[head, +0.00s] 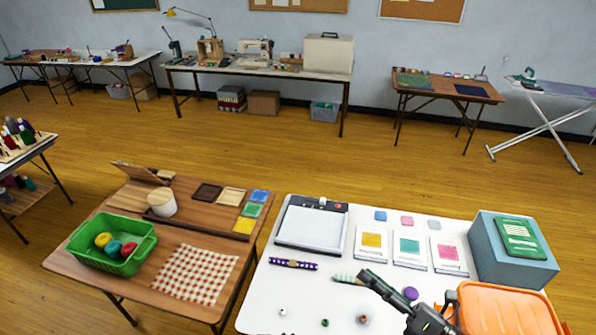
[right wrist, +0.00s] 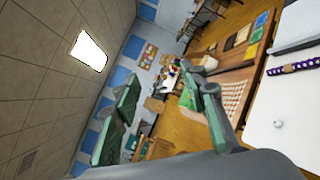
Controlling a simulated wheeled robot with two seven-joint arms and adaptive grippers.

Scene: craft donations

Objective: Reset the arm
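My right gripper (head: 384,288) reaches in from the bottom right of the head view, over the white table. In the right wrist view its two fingers (right wrist: 168,100) stand well apart with nothing between them. That camera is tilted, with the ceiling at left and the tables at right. My left gripper is not in the head view.
The white table (head: 262,310) holds a paper trimmer (head: 312,224), sample cards, a blue box (head: 490,270) and an orange container (head: 505,310). A wooden table (head: 75,270) at left holds a green basket (head: 125,262) and a checkered cloth (head: 195,273). Open floor lies beyond.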

